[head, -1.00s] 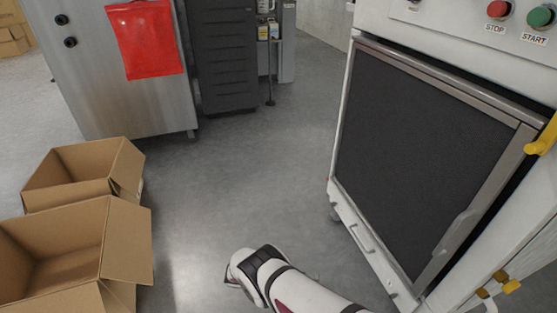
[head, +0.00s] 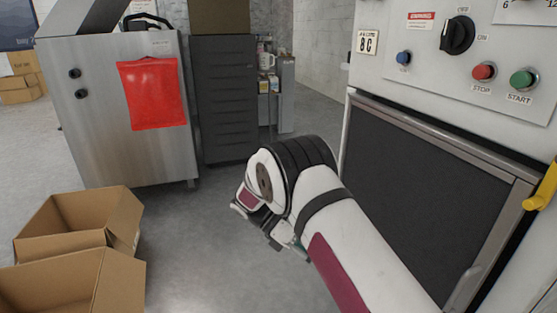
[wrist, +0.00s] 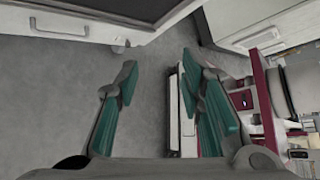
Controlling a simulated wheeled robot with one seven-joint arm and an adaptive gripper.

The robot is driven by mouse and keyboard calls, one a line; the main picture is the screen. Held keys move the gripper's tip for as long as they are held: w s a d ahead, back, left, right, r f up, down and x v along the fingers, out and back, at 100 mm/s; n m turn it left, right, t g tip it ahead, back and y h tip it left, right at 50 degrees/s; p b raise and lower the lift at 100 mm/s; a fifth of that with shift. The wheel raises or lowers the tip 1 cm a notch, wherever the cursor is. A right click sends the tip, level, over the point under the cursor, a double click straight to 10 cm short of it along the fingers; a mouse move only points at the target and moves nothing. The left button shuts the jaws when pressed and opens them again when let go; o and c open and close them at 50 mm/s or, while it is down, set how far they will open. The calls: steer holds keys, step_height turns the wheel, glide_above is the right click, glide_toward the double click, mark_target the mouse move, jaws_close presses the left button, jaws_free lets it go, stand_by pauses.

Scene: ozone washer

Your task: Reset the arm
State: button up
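My arm reaches up from the bottom right of the head view, bent at a joint in the middle of the picture. In the head view my gripper is mostly hidden behind my own arm. In the wrist view my gripper (wrist: 158,85) shows two green-padded fingers spread apart, with nothing between them but floor and part of my own base. The ozone washer (head: 420,185) stands at the right of the head view with its dark door shut. My arm is in front of and left of it, and I cannot tell the exact gap.
Open cardboard boxes (head: 78,215) sit at the lower left. A steel cabinet (head: 110,110) with a red pouch (head: 152,92) stands behind them. A dark drawer unit (head: 226,100) is at the back. The grey floor between is clear. A yellow handle (head: 541,188) juts out at the right.

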steer(key=s+d+r+m+y, duration=0.2)
steer(key=s+d+r+m, duration=0.15)
steer(key=r, duration=0.45)
steer(key=s+d+r+m+t+y, duration=0.1)
steer(key=s+d+r+m+y, duration=0.1)
steer(key=s+r+m, duration=0.45)
steer(key=s+d+r+m+y, duration=0.1)
steer(key=s+d+r+y, duration=0.15)
steer(key=r, duration=0.75)
steer(key=s+d+r+m+t+y, duration=0.1)
steer(key=s+r+m, duration=0.15)
steer(key=s, duration=0.35)
steer(key=s+d+r+m+t+y, duration=0.1)
steer(key=s+r+m, duration=0.15)
steer(key=s, duration=0.45)
steer(key=s+f+m+t+y, duration=0.35)
steer(key=s+m, duration=0.35)
steer(key=s, duration=0.5)
step_height(320, 180, up, 39)
steer(key=t+h+p, duration=0.1)
steer(key=t+p, duration=0.2)
steer(key=p, duration=3.6)
steer(key=shift+w+a+n, duration=0.25)
steer(key=shift+a+n, duration=0.05)
steer(key=shift+a, duration=0.05)
